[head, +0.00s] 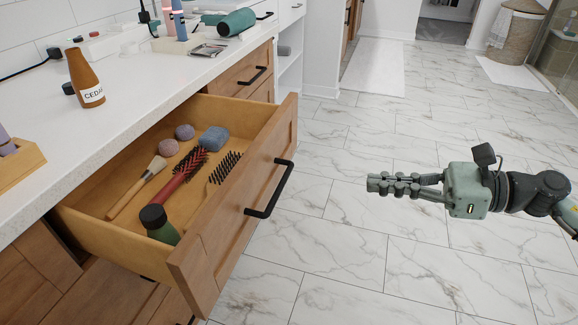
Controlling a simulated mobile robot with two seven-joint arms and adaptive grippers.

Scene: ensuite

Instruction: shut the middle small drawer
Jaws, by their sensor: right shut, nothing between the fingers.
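The open drawer (190,265) sticks well out from the wooden vanity, below the white counter. Its front panel has a black bar handle (270,188). Inside lie a red round brush (182,178), a paddle brush (224,168), a wooden-handled brush (137,186), a green bottle with a dark cap (158,223) and several small rounded items (213,139). My right gripper (372,184) is shut and empty, out over the floor to the right of the drawer front, clearly apart from the handle. My left gripper is not in view.
The counter (140,95) holds a brown bottle marked CEDAR (86,80), a green hair dryer (237,22) and other toiletries. A shut drawer (250,72) with a black handle lies beyond. The marble-tiled floor (335,250) between the drawer and my right gripper is clear.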

